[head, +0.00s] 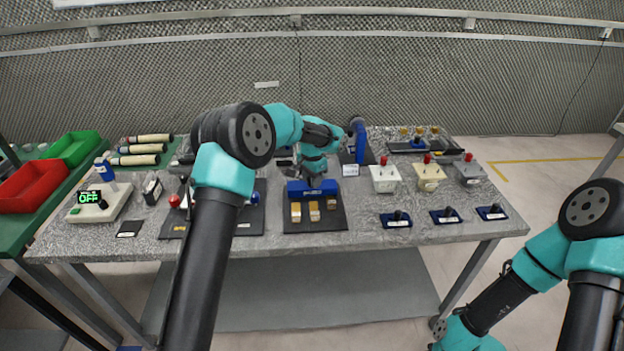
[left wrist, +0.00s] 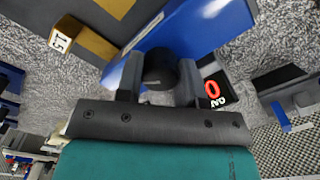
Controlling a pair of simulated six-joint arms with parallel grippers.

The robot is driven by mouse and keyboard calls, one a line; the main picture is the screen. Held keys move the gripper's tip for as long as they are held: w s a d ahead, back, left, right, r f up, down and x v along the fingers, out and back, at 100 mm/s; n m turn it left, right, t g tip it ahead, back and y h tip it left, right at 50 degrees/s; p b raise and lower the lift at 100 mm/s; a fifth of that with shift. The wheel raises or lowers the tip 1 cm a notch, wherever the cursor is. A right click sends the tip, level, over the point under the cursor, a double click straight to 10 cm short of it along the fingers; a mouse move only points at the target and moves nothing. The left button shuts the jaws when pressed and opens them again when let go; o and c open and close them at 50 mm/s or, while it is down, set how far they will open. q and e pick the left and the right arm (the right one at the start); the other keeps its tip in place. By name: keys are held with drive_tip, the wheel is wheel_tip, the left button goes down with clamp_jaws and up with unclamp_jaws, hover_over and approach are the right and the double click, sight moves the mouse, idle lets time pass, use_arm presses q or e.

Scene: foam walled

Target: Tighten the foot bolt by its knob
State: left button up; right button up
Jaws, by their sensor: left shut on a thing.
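A blue block (head: 313,190) stands on a dark mat (head: 318,224) at the middle of the table. In the left wrist view the blue body (left wrist: 192,32) lies slanted, with a round black knob (left wrist: 159,68) in front of it. My left gripper (left wrist: 158,80) has one finger on each side of this knob and is shut on it. In the head view my left gripper (head: 311,176) is just behind the blue block, and the knob is hidden there. The bolt's shaft is hidden too. My right arm is at the lower right, with its gripper out of view.
Small yellow blocks (head: 314,211) lie before the blue block. A blue upright (head: 358,142) stands behind, to the right. Switch boxes (head: 384,180) and small blue bases (head: 397,220) occupy the right side. An OFF display unit (head: 100,205) and bins (head: 35,185) are at left.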

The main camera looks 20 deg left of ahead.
use_arm(q)
drive_tip(key=m, duration=0.4)
drive_tip(key=shift+m, duration=2.3)
drive_tip(key=o, duration=0.9)
wheel_tip(320, 180, up, 18)
drive_tip(key=shift+f, duration=0.25)
